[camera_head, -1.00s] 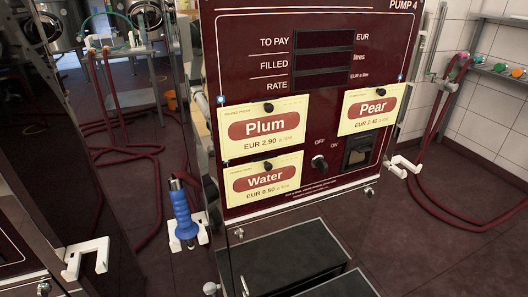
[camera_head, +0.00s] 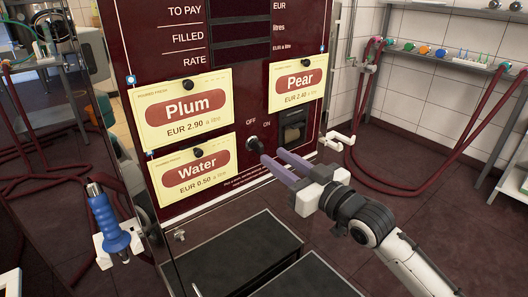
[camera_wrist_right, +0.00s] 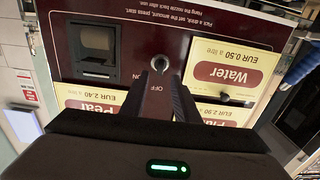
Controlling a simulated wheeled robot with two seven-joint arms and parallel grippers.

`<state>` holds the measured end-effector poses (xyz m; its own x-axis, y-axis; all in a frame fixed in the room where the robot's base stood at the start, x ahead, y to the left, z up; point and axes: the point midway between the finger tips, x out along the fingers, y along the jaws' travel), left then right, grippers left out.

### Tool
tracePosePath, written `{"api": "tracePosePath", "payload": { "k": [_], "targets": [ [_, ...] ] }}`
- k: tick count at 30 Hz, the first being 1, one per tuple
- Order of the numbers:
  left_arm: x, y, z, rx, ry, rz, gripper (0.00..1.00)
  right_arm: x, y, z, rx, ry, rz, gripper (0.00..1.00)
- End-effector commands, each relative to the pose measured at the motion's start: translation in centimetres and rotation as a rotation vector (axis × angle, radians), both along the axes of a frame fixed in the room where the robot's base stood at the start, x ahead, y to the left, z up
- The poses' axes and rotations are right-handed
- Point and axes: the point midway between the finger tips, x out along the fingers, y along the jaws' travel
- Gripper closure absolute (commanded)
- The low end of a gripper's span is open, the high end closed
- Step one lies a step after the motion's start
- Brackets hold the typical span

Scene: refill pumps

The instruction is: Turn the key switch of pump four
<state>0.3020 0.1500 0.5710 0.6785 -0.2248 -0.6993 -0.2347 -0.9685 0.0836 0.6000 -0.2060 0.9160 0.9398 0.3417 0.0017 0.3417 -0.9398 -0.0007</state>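The maroon front of pump four (camera_head: 240,90) faces me. Its small key switch (camera_head: 254,143) sits below the OFF and ON marks, right of the Water card. My right gripper (camera_head: 272,163) reaches in from the lower right, its two purple-grey fingers pointing at the switch. The fingers look parallel with a narrow gap, and the tips are close to the switch; I cannot tell whether they touch it. In the right wrist view the switch (camera_wrist_right: 160,63) shows just beyond the fingertips. The angle of the key is hard to read. My left gripper is out of view.
Plum (camera_head: 186,108), Pear (camera_head: 298,82) and Water (camera_head: 197,170) cards stand on the panel around the switch. A dark slot unit (camera_head: 293,130) is right of it. A blue-handled nozzle (camera_head: 108,222) hangs at the left. Dark steps (camera_head: 235,250) lie below.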

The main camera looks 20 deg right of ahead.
Motion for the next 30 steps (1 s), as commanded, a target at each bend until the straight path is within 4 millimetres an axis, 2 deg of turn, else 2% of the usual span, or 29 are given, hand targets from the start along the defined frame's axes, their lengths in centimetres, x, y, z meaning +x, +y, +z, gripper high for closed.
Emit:
{"api": "tracePosePath", "payload": {
  "k": [3, 9, 21, 26, 30],
  "targets": [
    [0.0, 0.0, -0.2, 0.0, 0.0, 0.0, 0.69, 2.2, 0.8, 0.1, 0.003, -0.001, 0.0, 0.72],
    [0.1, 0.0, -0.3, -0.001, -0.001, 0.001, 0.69, 4.6, 1.7, 0.0, 0.0, -0.001, -0.001, 0.72],
    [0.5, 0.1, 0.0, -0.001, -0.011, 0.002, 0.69, 5.3, 2.0, -0.1, -0.001, 0.001, 0.0, 0.72],
    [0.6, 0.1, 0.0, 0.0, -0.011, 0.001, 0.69, 5.3, 2.0, -0.1, -0.001, 0.001, 0.0, 0.99],
    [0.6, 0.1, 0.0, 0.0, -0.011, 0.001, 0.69, 5.3, 2.0, -0.1, -0.002, 0.002, 0.0, 1.0]
  ]
}}
